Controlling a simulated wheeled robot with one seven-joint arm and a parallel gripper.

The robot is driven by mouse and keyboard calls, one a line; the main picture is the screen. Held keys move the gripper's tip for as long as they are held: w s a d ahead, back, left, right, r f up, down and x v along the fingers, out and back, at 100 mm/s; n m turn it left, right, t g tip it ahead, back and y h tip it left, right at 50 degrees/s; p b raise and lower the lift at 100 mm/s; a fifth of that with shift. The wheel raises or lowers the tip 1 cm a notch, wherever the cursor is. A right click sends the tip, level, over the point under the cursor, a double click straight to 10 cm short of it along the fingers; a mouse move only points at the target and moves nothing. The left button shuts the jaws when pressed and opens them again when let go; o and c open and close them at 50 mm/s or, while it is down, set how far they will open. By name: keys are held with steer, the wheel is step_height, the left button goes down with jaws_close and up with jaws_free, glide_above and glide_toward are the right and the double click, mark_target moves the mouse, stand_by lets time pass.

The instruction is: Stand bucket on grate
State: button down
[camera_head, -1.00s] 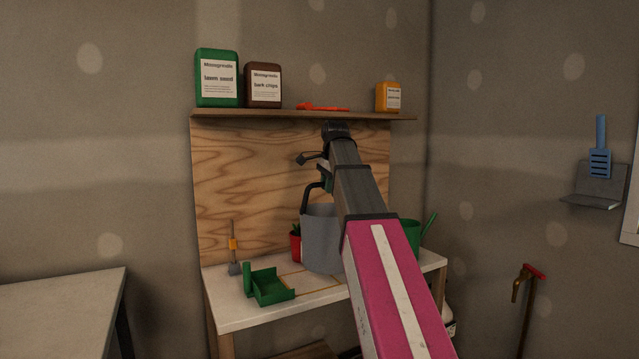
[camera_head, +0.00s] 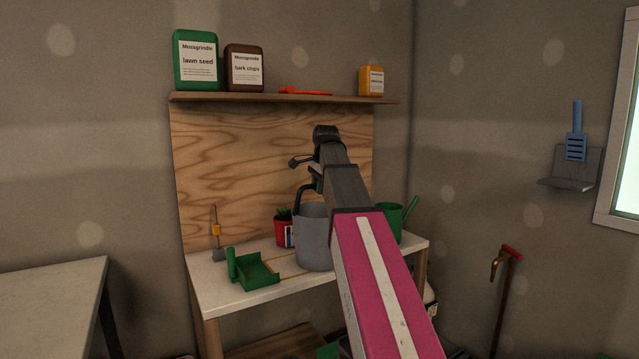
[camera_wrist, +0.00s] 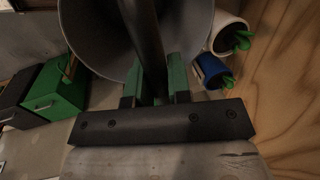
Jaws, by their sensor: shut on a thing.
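A grey bucket (camera_head: 311,240) hangs upright by its dark handle from my gripper (camera_head: 312,184), in front of the white bench top in the head view. My gripper's green fingers (camera_wrist: 160,82) are shut on the handle in the wrist view, with the bucket's grey wall (camera_wrist: 95,35) beyond them. Whether the bucket's bottom touches the bench is hard to tell. My arm hides part of the bucket's right side. I do not see a grate in either view.
The bench (camera_head: 215,285) also holds a green tray (camera_head: 256,272), a red pot (camera_head: 284,231) and a green watering can (camera_head: 388,222). A shelf (camera_head: 270,98) with bottles is above. A tap with a red handle (camera_head: 511,252) stands right. A pale table (camera_head: 45,285) is left.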

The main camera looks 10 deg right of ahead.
steer(key=shift+r, duration=0.1)
steer(key=c, duration=1.1)
jaws_free()
steer(key=shift+o, duration=0.2)
